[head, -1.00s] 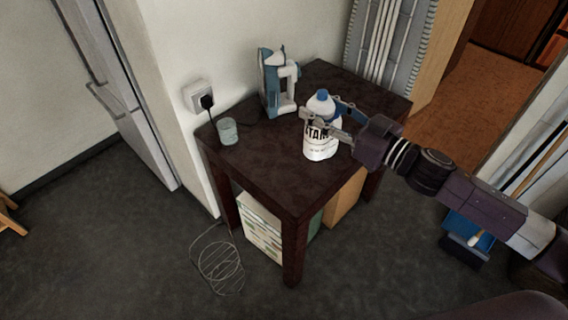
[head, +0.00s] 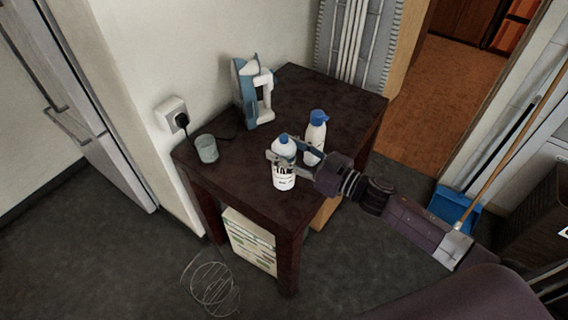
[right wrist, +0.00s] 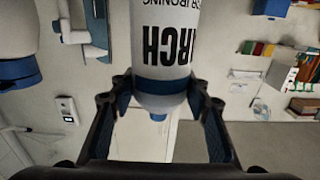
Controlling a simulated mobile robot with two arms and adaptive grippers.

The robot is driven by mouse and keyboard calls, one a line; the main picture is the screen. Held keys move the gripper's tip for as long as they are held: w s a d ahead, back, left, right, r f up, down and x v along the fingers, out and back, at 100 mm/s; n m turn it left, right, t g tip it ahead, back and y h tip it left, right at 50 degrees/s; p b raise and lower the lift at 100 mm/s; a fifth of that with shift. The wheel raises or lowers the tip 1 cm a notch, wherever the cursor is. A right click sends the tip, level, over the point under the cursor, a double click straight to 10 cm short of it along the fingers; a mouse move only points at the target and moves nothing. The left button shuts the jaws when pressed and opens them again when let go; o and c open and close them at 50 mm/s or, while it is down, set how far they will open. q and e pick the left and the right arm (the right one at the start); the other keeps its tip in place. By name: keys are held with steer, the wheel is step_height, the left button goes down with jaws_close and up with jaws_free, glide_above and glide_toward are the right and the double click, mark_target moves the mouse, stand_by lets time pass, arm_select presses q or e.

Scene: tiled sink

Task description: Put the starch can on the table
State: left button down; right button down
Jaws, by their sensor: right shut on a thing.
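The starch can (head: 284,181), white with dark lettering and a blue cap, is upright over the front part of the dark table (head: 232,178). My right gripper (head: 282,160) is shut around its upper part. I cannot tell whether its base touches the tabletop. In the right wrist view the can (right wrist: 166,45) shows upside down between the two fingers of my right gripper (right wrist: 165,88), with "ARCH" readable. My left gripper is not in view.
A white bottle with a blue cap (head: 315,139) stands close behind the can. A blue and white iron (head: 250,92) stands at the back, and a glass (head: 206,149) at the left corner. A wire whisk-like object (head: 212,284) lies on the floor.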

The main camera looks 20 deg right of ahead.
steer(key=shift+f, duration=2.55)
steer(key=shift+f+b, duration=0.1)
steer(key=shift+b, duration=0.3)
steer(key=c, duration=1.1)
jaws_free()
steer(key=shift+f, duration=0.1)
steer(key=shift+s+d, duration=0.1)
steer(key=shift+s, duration=0.05)
steer(key=b+v, duration=0.1)
steer(key=v, duration=1)
steer(key=shift+s+d, duration=0.25)
steer(key=shift+s, duration=0.05)
